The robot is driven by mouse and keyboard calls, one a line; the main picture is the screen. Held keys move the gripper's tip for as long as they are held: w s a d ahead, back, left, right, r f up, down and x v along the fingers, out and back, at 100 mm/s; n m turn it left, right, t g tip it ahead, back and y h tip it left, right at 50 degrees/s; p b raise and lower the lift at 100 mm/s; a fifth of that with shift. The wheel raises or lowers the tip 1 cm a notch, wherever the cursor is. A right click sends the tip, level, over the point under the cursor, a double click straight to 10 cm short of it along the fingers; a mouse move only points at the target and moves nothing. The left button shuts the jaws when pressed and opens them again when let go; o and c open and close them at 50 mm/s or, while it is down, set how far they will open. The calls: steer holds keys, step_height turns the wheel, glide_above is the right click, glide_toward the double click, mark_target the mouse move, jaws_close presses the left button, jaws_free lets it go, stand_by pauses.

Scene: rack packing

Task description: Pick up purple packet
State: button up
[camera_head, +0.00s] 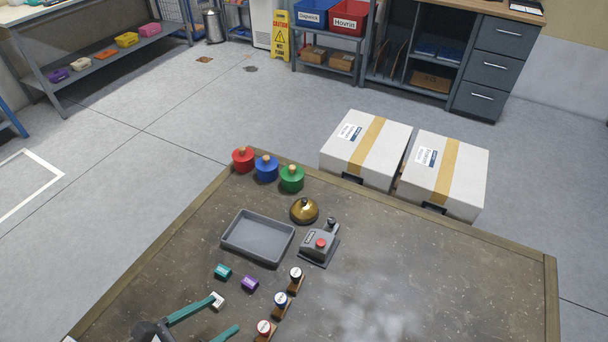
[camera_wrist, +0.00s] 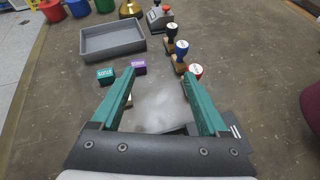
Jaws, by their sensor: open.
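The purple packet (camera_head: 249,284) lies on the brown table, right of a teal packet (camera_head: 222,271) and in front of the grey tray. In the wrist view the purple packet (camera_wrist: 138,67) shows just beyond the left finger's tip, apart from it. My gripper (camera_head: 227,314) is open and empty, its teal fingers spread above the table on the near side of the packet. In the wrist view my gripper (camera_wrist: 160,76) has the packet ahead and left of centre. A small white item (camera_head: 218,301) is at the left fingertip, mostly hidden by that finger in the wrist view.
A grey tray (camera_head: 230,245) stands behind the packets. Several stamps, one with a blue top (camera_head: 281,299), stand close on the right. A grey device with a red button (camera_head: 320,245), a brass bell (camera_head: 304,208) and coloured weights (camera_head: 267,170) are farther back. The table's right side is clear.

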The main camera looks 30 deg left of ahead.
mark_target(246, 286)
steer(key=s+a+f+n, duration=0.1)
steer(key=s+n+y, duration=0.1)
steer(key=s+a+f+n+t+y, duration=0.1)
steer(key=s, duration=0.1)
steer(key=shift+a+f, duration=0.3)
steer(key=shift+f, duration=0.05)
steer(key=x, duration=1.5)
steer(key=shift+w+a+f, duration=0.1)
steer(key=shift+a+f, duration=0.1)
steer(key=shift+a, duration=0.15)
jaws_close()
